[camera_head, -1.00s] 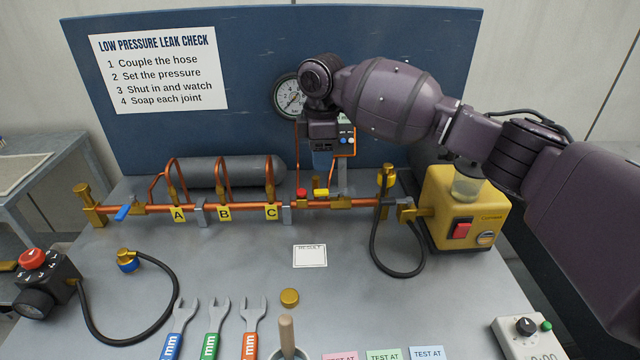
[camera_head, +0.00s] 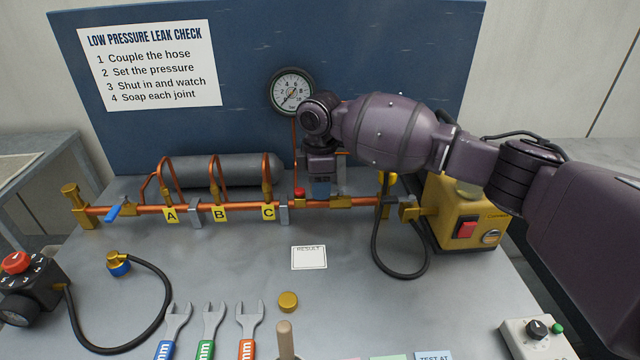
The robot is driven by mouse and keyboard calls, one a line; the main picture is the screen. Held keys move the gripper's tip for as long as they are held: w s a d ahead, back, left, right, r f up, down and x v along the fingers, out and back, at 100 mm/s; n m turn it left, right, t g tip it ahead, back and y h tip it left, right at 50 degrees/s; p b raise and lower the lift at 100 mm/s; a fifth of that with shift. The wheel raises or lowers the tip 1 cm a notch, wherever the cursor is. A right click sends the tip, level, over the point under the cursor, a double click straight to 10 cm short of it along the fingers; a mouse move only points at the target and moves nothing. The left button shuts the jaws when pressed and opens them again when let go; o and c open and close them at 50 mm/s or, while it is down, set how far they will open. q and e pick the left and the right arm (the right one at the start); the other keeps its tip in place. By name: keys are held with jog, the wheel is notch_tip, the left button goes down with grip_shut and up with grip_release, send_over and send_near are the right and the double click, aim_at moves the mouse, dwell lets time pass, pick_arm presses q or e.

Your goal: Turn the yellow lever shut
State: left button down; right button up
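That gripper points down at the pipe, just right of a red knob (camera_head: 299,192) and left of a brass fitting (camera_head: 341,202). Its fingertips are small and dark against the pipe, so I cannot tell whether they are open or shut, or whether they touch the lever. The copper pipe (camera_head: 240,208) runs across the bench with tags A, B and C. My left gripper is not in view.
A pressure gauge (camera_head: 291,91) is on the blue board behind. A yellow pump box (camera_head: 455,215) with a black hose (camera_head: 381,255) stands right of the pipe. A blue lever (camera_head: 114,211) is at the pipe's left end. Wrenches (camera_head: 210,325) lie in front; the middle bench is mostly clear.

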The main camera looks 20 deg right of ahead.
grip_shut()
